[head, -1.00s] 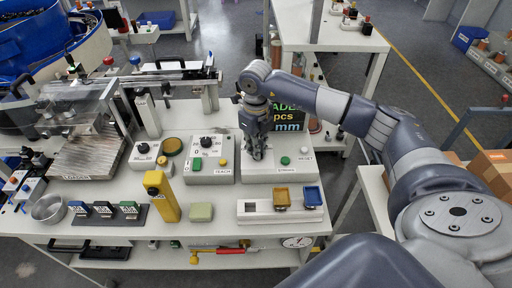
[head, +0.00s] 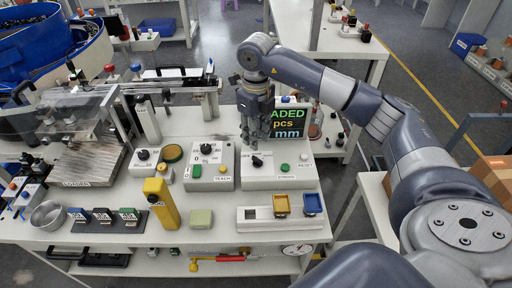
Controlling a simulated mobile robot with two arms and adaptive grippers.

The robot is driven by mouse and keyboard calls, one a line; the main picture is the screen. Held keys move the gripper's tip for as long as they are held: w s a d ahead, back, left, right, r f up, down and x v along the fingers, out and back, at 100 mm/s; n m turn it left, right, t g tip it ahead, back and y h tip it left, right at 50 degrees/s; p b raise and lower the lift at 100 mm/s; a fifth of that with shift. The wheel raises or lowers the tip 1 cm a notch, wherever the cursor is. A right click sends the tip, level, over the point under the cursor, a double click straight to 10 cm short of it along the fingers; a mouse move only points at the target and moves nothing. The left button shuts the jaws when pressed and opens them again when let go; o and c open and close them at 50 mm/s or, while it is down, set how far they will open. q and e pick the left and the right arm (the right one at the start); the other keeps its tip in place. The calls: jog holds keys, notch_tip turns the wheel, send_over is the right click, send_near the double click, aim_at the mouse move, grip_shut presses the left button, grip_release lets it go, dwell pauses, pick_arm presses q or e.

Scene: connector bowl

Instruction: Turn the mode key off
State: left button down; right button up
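A black turn key (head: 257,160), which seems to be the mode key, sits at the left of a pale control box (head: 280,184) with a green button and a button by a RESET label. The key's handle looks slanted, but its off mark is too small to read. My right gripper (head: 254,141) points down just above and slightly left of the key, apart from it. Its fingers hold nothing that I can see; the gap between them is unclear. My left gripper is not in view.
A second control box (head: 210,181) with a dial and TEACH label stands close on the left. A display (head: 289,119) stands behind the gripper. A yellow upright device (head: 161,201) and a white holder with coloured trays (head: 260,219) are in front.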

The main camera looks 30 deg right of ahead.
notch_tip(320, 180, up, 4)
jog(key=shift+r, duration=0.1)
dwell(0.6)
